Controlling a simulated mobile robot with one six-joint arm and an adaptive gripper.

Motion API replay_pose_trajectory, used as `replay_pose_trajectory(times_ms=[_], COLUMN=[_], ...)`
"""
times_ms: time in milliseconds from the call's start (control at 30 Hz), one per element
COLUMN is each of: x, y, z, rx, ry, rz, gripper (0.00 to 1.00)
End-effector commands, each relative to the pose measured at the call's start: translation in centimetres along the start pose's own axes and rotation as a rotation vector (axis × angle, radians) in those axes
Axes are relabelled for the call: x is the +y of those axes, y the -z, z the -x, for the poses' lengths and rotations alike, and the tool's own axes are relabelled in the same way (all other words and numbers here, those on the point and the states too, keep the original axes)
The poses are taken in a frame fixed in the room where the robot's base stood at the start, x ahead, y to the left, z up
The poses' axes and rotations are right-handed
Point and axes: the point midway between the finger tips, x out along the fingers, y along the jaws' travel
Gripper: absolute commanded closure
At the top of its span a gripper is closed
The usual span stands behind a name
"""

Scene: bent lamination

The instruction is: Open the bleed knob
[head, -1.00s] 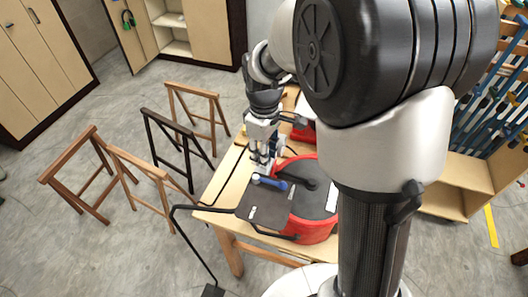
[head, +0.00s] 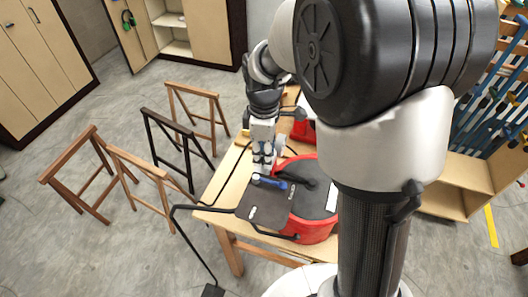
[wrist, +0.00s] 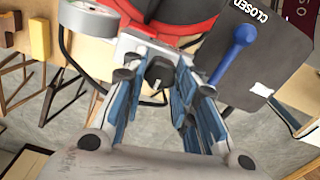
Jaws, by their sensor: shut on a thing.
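My gripper (head: 264,162) points down over the back left of a round red vessel (head: 316,231) with a dark top. In the wrist view its blue-padded fingers (wrist: 157,88) stand on either side of a small black knob (wrist: 160,70) and are shut on it. The knob's lower part and the exact finger contact are partly hidden. A blue-handled lever (wrist: 232,52) lies right of the fingers, over a dark plate marked "CLOSED" (wrist: 262,62). The lever also shows in the head view (head: 270,183), just below the gripper.
A round white-faced gauge (wrist: 60,92) sits close to the left finger in the wrist view. The vessel stands on a wooden table (head: 222,192). Wooden trestles (head: 152,175) and a black one (head: 180,140) stand on the floor to the left. A thin black rod projects left from the table.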

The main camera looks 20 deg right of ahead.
Motion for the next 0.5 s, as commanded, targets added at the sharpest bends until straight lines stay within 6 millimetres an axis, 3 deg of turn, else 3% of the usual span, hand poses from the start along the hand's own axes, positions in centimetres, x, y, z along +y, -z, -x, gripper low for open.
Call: replay_pose_trajectory(times_ms=[133,167,500], x=[0.04,0.04,0.01], y=[-0.01,-0.01,-0.01], z=[0.04,0.04,0.02], rx=[0.000,0.000,0.000], ry=[-0.001,-0.001,0.000], rz=[0.001,0.001,-0.001], gripper=[0.97,0.71,0.52])
